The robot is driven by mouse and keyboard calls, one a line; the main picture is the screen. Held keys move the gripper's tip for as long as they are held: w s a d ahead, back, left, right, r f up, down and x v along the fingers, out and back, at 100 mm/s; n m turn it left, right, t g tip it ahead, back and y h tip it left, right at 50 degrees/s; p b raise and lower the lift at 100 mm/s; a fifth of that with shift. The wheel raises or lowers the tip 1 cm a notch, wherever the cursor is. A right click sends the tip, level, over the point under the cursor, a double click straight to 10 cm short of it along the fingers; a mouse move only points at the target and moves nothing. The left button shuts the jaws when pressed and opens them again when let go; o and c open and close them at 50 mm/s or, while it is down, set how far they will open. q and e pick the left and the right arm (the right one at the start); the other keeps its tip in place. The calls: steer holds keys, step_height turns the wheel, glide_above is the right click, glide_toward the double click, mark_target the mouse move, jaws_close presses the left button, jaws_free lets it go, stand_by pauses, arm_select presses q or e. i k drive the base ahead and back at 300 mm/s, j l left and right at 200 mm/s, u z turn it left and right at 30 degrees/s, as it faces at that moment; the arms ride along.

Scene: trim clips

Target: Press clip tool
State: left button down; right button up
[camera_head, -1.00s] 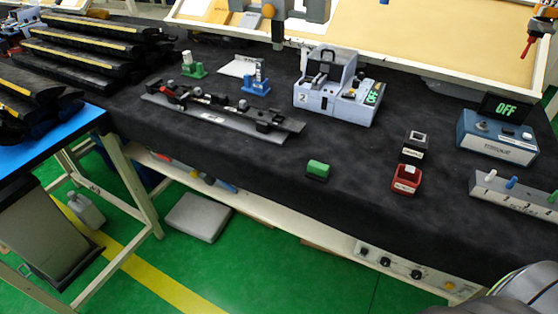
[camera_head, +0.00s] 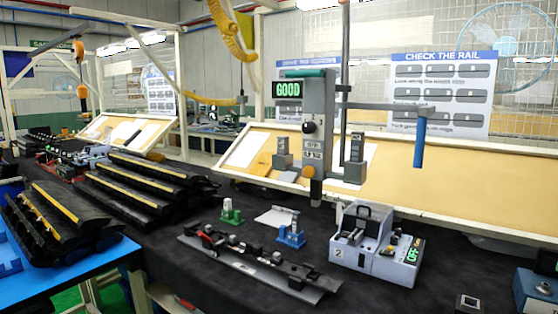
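A grey upright press-like tool (camera_head: 318,115) stands behind the black table, with a green "GOOD" display (camera_head: 289,90) and a lever with a blue handle (camera_head: 420,143) on its right. A long dark rail fixture (camera_head: 262,270) with small clip-like parts lies on the table. A green-based holder (camera_head: 231,213) and a blue-based holder (camera_head: 291,236) stand behind it. A light grey machine (camera_head: 375,252) with an "OFF" display is to the right. I cannot tell which one is the clip tool. Neither of my grippers is in view.
Stacked black trim pieces (camera_head: 150,185) lie at the left, with more on a blue-topped table (camera_head: 85,268). A tan sloped board (camera_head: 450,205) runs along the back. A blue box (camera_head: 535,292) is cut off at the right edge. Black cloth around the rail fixture is partly clear.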

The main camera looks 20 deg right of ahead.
mark_target(320, 88)
steer(key=i+j+z, duration=0.3)
steer(key=i+j, duration=0.2)
steer(key=j, duration=0.15)
steer(key=i+j+z, duration=0.3)
steer(key=i+j, duration=0.15)
steer(key=j, duration=0.3)
